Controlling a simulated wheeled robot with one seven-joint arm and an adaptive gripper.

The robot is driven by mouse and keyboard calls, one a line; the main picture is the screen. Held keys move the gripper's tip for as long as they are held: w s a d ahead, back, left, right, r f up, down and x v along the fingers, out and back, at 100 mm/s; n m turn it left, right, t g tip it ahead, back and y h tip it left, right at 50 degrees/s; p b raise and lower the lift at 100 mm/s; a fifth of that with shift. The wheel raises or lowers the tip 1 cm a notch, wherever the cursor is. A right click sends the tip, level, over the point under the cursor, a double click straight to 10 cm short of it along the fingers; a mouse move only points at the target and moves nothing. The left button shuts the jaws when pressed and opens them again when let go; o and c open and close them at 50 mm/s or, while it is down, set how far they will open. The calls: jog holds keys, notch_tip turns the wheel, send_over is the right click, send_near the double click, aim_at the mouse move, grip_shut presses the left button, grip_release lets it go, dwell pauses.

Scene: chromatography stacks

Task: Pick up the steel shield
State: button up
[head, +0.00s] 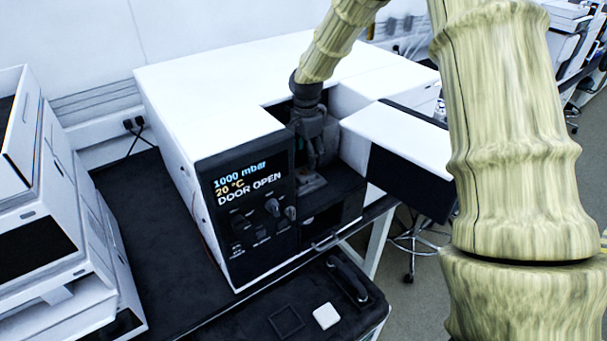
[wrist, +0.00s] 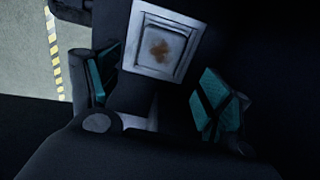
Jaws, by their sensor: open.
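A square pale-grey metal plate with a raised rim and a brown stain, which looks like the steel shield (wrist: 172,70), lies on a dark surface in the wrist view. In the head view, a small grey part of it seems to show (head: 311,184) inside the open chamber, below my gripper (head: 318,163). In the wrist view my gripper (wrist: 156,92) is open. Its teal-padded fingers stand on either side of the plate's near end, and I see no grip on it. My gripper's body hides what lies nearest the camera.
The white oven-like instrument (head: 190,95) surrounds the chamber; its display reads DOOR OPEN. Its opened white-and-black door (head: 405,170) stands to the right. A black case (head: 270,310) with a white square (head: 326,316) is in front. White stacked instruments (head: 45,200) stand left.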

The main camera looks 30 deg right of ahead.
aim_at(303, 172)
jog(key=shift+s+a+f+p, duration=0.1)
jog(key=shift+a+f+p, duration=0.05)
jog(key=shift+f+p, duration=0.3)
jog(key=shift+s+a+f+p, duration=0.1)
jog(key=shift+a+f+p, duration=0.05)
jog(key=shift+f+p, duration=0.2)
jog(key=shift+a+f+p, duration=0.15)
jog(key=shift+f+p, duration=0.55)
jog(key=shift+f, duration=1.25)
jog(key=c, duration=1.2)
